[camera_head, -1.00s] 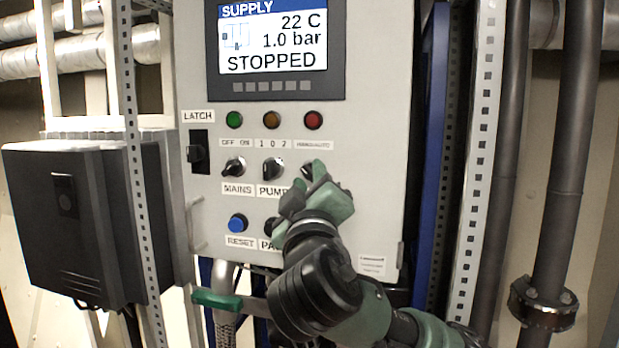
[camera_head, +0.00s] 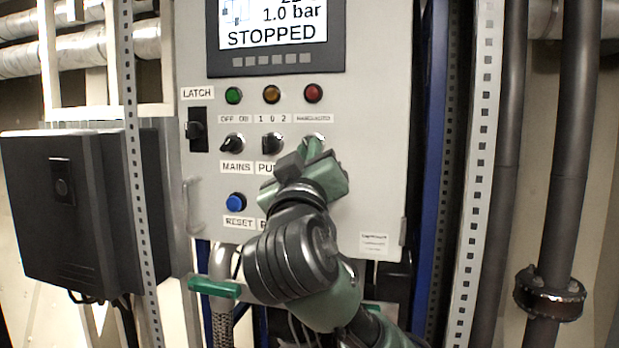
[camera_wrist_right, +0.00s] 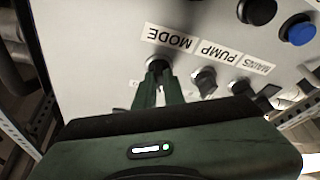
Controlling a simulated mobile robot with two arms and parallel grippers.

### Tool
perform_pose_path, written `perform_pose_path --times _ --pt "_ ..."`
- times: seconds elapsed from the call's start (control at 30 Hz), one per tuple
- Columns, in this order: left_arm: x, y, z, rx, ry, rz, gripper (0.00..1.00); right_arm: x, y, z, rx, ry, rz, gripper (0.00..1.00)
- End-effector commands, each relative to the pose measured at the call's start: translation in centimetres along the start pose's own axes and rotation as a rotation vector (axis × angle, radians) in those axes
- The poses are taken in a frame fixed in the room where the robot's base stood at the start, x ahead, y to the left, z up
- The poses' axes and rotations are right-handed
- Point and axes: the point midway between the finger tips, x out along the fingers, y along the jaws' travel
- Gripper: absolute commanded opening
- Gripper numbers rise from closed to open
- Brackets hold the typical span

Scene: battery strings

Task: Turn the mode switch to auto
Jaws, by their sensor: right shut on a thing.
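The mode switch (camera_wrist_right: 157,64) is a dark knob in a silver ring, below the upside-down MODE label (camera_wrist_right: 168,39) in the wrist view. My right gripper (camera_wrist_right: 160,78) is shut on this knob, a green finger on each side. In the head view my right gripper (camera_head: 311,150) reaches up to the panel at the right end of the knob row and hides most of the switch. The small MAN/AUTO plate (camera_head: 314,118) shows just above it. The knob's exact pointing angle is hidden by the fingers. My left gripper is not in view.
The pump switch (camera_head: 272,142) and mains switch (camera_head: 232,143) stand left of the gripper, with a blue reset button (camera_head: 236,201) below. The screen (camera_head: 272,24) reads STOPPED. A latch (camera_head: 196,130) is at the panel's left. A green-handled lever (camera_head: 214,288) lies below.

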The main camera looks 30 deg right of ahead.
Motion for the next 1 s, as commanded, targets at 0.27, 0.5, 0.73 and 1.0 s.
perform_pose_path --times 0.27,0.5,0.73,1.0 --pt "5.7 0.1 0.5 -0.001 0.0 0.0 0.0 -0.3 -0.9 0.6 0.247 -0.003 0.096 0.0" --pt "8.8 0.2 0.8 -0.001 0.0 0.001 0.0 -0.2 -1.1 0.4 0.457 -0.004 0.182 0.0" --pt "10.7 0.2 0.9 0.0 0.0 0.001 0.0 -0.1 -1.1 0.0 0.657 -0.003 0.266 0.0" --pt "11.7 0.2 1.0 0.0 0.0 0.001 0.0 0.1 -1.1 -0.4 0.883 -0.002 0.362 0.0"
